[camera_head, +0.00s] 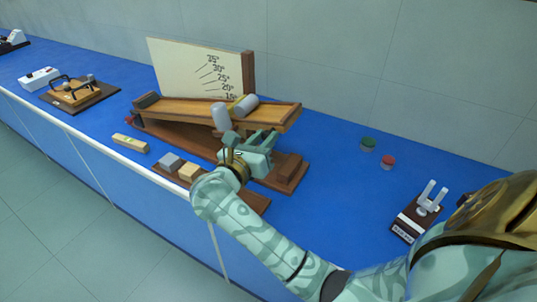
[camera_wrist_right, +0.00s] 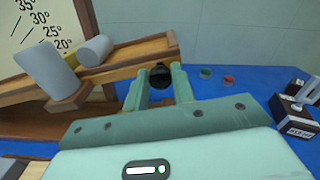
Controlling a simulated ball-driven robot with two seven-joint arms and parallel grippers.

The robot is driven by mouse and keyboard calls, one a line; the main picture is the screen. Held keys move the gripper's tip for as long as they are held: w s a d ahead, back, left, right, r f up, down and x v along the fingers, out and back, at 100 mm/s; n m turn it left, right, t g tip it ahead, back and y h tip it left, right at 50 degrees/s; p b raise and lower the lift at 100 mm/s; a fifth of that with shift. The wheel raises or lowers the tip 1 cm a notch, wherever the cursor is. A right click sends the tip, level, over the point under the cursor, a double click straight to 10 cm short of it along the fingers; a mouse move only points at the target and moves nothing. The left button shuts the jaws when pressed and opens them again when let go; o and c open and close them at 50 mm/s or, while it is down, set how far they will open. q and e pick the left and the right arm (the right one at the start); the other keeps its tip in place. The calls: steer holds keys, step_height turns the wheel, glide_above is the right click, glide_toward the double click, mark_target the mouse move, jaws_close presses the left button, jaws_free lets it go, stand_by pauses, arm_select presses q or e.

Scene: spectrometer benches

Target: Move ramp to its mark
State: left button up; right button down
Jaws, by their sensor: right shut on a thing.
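The ramp (camera_head: 185,108) is a wooden plank above a wooden base (camera_head: 285,178), its right end raised off the base. A cream board (camera_head: 180,70) behind it carries angle marks from 15° to 35°. In the right wrist view the ramp (camera_wrist_right: 125,70) runs behind the fingers. My right gripper (camera_head: 265,140) is at the front of the ramp, towards its right end. In the right wrist view its fingers (camera_wrist_right: 160,90) are shut on a black knob (camera_wrist_right: 160,75), seen between them. How the knob joins the ramp is hidden. My left gripper is not in view.
Grey cylinders (camera_head: 221,117) are on or by the ramp, one upright, one lying. Small blocks (camera_head: 170,162) sit on a board in front. Green (camera_head: 368,144) and red (camera_head: 388,162) round pieces lie right, near a white-pronged device (camera_head: 425,200). Blue bench between is clear.

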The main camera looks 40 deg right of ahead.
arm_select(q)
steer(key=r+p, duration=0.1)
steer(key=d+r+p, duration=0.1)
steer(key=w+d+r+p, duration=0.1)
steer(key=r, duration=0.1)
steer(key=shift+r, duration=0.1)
arm_select(e)
step_height(320, 180, up, 6)
steer(key=w+n, duration=0.1)
steer(key=shift+w+a, duration=0.4)
steer(key=shift+r, duration=0.1)
steer(key=c, duration=1.2)
jaws_free()
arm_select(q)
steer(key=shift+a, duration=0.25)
